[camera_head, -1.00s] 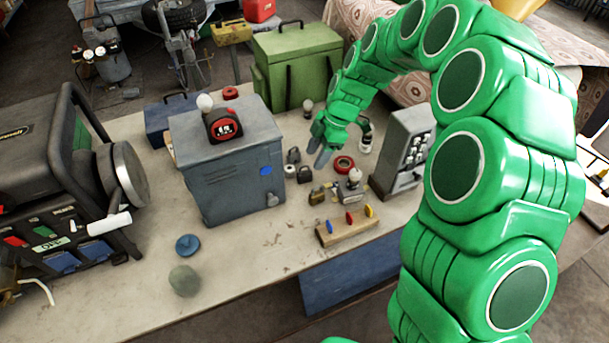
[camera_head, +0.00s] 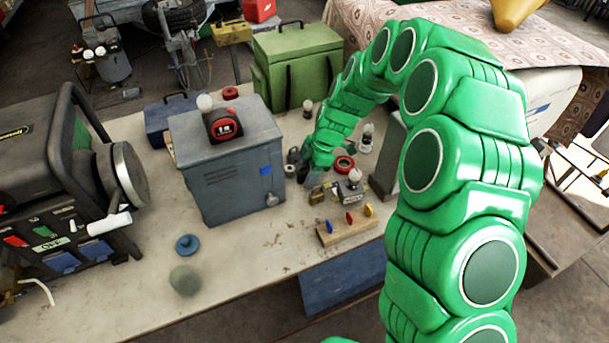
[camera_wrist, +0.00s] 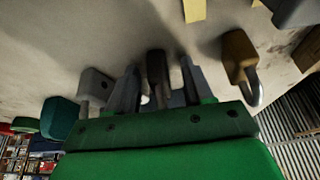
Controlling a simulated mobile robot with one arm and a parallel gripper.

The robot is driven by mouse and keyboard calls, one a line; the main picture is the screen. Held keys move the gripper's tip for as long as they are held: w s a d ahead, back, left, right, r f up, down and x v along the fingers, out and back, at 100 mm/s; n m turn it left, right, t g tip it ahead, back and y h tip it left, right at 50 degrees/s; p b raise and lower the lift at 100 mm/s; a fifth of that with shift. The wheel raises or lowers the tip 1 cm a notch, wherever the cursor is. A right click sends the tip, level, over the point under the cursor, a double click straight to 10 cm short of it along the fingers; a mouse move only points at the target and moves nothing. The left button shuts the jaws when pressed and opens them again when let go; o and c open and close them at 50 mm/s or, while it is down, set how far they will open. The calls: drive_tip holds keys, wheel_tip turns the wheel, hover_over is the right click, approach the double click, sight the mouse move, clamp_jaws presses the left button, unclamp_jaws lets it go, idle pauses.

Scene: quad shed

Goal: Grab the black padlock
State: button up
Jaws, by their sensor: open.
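The black padlock (camera_wrist: 157,72) sits between the two fingers of my gripper (camera_wrist: 158,85) in the wrist view, with its lower part hidden by the gripper. The fingers are open on either side of it; I cannot tell whether they touch it. In the head view my gripper (camera_head: 309,179) is down at the bench top, right of the grey metal box, and covers most of the padlock. A brass padlock (camera_head: 317,197) is close in front of it and shows on the right in the wrist view (camera_wrist: 238,55). A grey padlock (camera_wrist: 96,83) is left of the fingers.
A grey metal box (camera_head: 235,180) with a tape measure (camera_head: 225,126) on top stands left of my gripper. A wooden block with coloured keys (camera_head: 346,229) lies in front. A red tape roll (camera_head: 344,163) and bulbs are nearby.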

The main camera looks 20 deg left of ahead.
clamp_jaws()
drive_tip(key=shift+r, duration=0.2)
drive_tip(key=shift+r, duration=0.25)
wheel_tip(320, 180, up, 2)
drive_tip(key=shift+w+r, duration=0.1)
drive_tip(key=s+d+r, duration=0.8)
drive_tip(key=s+r, duration=0.2)
drive_tip(key=s, duration=0.1)
drive_tip(key=shift+s, duration=0.35)
